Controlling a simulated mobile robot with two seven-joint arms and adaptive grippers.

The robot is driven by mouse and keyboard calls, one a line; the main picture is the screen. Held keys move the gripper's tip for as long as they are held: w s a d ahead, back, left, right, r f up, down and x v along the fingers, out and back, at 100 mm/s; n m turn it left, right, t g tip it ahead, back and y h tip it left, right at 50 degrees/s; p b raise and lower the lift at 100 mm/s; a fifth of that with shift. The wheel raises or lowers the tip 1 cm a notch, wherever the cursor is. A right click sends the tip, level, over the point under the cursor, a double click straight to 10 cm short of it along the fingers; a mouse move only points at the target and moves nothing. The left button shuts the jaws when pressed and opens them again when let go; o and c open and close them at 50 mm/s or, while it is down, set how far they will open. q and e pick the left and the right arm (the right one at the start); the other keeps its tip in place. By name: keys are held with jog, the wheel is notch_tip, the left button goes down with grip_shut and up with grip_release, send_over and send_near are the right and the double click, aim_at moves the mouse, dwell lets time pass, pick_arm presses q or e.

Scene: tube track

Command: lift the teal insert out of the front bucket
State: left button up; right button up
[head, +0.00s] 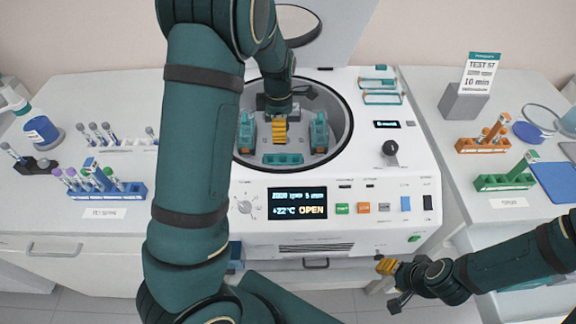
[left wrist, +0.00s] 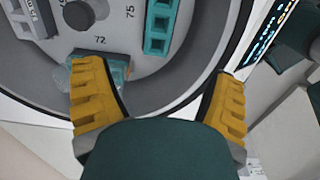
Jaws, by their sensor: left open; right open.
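The teal insert (head: 283,159) sits low in the front bucket of the open centrifuge, on the side toward the control panel. In the left wrist view the teal insert (left wrist: 160,27) shows its row of square holes, above and between my fingers. My left gripper (head: 279,130) is inside the bowl, above the rotor and behind the front insert, open and empty. In the left wrist view its yellow fingers (left wrist: 158,105) are wide apart, and one partly covers another teal bucket (left wrist: 118,68). My right gripper (head: 386,267) is low in front of the machine, its fingers empty.
Teal side buckets stand at the left (head: 247,132) and right (head: 319,132) of the rotor. The bowl rim (head: 349,138) surrounds them. Teal pieces (head: 380,85) lie on the machine top. Tube racks stand on both benches, including a blue rack (head: 105,190) and a green rack (head: 505,181).

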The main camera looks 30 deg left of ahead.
pick_arm(q)
jog(key=f, duration=0.1)
jog(key=b, duration=0.2)
send_over(283, 159)
notch_tip(283, 159, down, 9)
jog(key=f, duration=0.5)
jog(key=shift+s+d, duration=0.25)
jog(key=shift+s, duration=0.15)
jog(key=shift+r, duration=0.15)
jog(key=c, duration=1.3)
